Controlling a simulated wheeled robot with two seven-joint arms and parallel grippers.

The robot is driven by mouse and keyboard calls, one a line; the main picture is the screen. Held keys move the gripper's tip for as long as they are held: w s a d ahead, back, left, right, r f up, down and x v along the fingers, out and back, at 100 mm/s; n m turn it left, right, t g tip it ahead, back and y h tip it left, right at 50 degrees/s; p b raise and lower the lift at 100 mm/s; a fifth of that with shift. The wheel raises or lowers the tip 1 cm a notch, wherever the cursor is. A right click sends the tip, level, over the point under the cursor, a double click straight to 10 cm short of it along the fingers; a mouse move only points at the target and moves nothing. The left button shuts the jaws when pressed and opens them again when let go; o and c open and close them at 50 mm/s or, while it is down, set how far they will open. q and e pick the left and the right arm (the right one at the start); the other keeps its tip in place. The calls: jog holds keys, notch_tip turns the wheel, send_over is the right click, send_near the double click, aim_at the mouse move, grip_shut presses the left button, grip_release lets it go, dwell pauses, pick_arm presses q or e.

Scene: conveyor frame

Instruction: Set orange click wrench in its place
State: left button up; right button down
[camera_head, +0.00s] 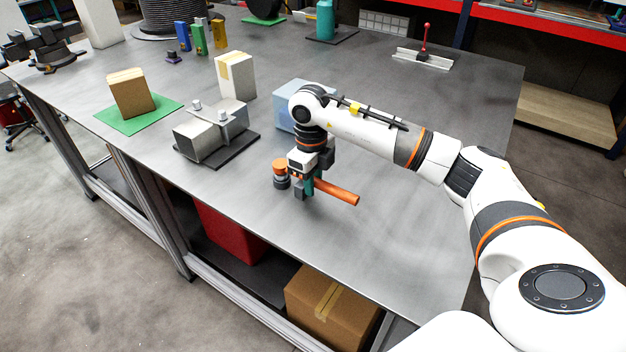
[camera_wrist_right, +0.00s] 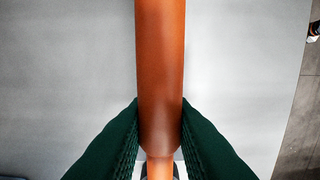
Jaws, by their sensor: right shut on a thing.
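The orange click wrench (camera_head: 338,191) is in my right gripper (camera_head: 305,188), over the near part of the grey table in the head view. In the right wrist view the wrench (camera_wrist_right: 160,70) runs upright through the middle, and its shaft narrows near the bottom. The green pads of the right gripper (camera_wrist_right: 160,145) press on it from both sides. An orange and black round part (camera_head: 281,173) shows left of the gripper; I cannot tell whether it belongs to the wrench. I cannot tell the wrench's height above the table. My left gripper is not in view.
A grey metal fixture on a dark plate (camera_head: 216,132) stands left of the gripper. A pale blue box (camera_head: 290,108) is behind the arm. A brown box (camera_head: 131,93) stands on a green mat (camera_head: 165,105). The table's right part is mostly clear.

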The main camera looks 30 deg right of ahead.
jog(key=shift+f+b, duration=0.35)
jog(key=shift+f, duration=0.2)
jog(key=c, duration=1.2)
grip_release()
notch_tip(320, 180, up, 12)
jog(key=shift+w+r+b, duration=0.1)
jog(key=shift+w+b, duration=0.05)
jog(key=shift+b, duration=0.25)
